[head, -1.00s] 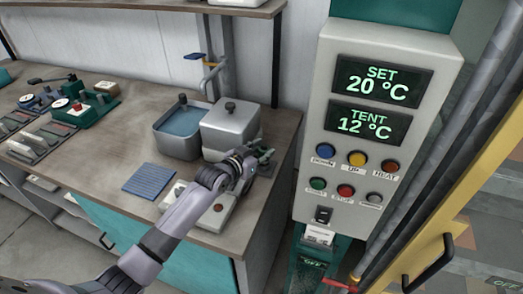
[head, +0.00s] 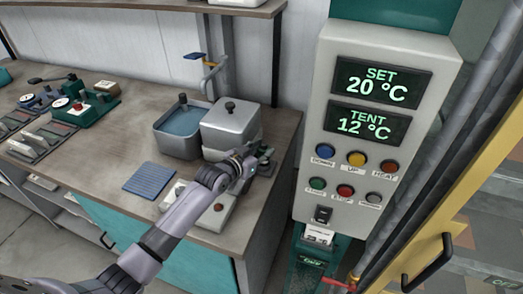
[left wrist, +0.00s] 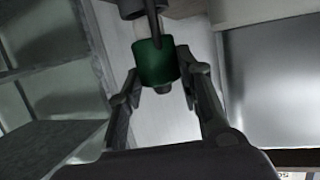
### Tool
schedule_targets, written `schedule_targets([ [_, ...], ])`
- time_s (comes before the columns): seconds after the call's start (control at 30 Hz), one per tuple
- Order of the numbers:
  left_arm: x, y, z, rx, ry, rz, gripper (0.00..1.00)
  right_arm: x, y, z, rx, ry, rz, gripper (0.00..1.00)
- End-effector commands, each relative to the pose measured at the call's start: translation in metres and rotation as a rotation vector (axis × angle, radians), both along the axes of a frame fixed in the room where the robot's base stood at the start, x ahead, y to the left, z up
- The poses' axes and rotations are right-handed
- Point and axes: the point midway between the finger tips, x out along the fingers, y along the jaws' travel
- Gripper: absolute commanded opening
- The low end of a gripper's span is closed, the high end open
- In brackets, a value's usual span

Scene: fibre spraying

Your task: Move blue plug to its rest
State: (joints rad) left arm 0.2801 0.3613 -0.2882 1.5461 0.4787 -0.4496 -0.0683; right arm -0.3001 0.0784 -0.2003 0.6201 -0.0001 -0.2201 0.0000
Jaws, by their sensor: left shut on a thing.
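My left gripper (head: 250,170) is over the right part of the bench, beside the grey lidded box. In the left wrist view its fingers (left wrist: 158,68) are shut on a green cylindrical piece (left wrist: 156,62). A dark rod or loop shows above that piece, and a small dark knob shows below it. In the head view the gripper and wrist hide most of the held piece. I cannot pick out a blue plug for certain in either view. My right gripper is not in view.
The grey box with a lid (head: 229,124) and an open water basin (head: 180,132) stand behind my left arm. A blue ribbed mat (head: 150,178) lies to the left. A white unit with a red button (head: 218,208) is under the forearm. The control panel (head: 372,130) stands right of the bench.

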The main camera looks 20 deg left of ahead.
Motion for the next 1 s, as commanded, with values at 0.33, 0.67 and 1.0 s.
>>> schedule_targets([
  [0.33,0.0,0.0,0.0,0.0,-0.001,0.0,0.04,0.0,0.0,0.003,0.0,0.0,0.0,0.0],
  [0.67,0.0,0.0,-0.004,0.0,-0.001,0.0,0.04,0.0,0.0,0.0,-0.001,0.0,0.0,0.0],
  [1.0,0.0,0.0,-0.009,0.0,-0.001,0.0,0.38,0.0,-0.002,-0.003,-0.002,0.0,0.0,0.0],
])
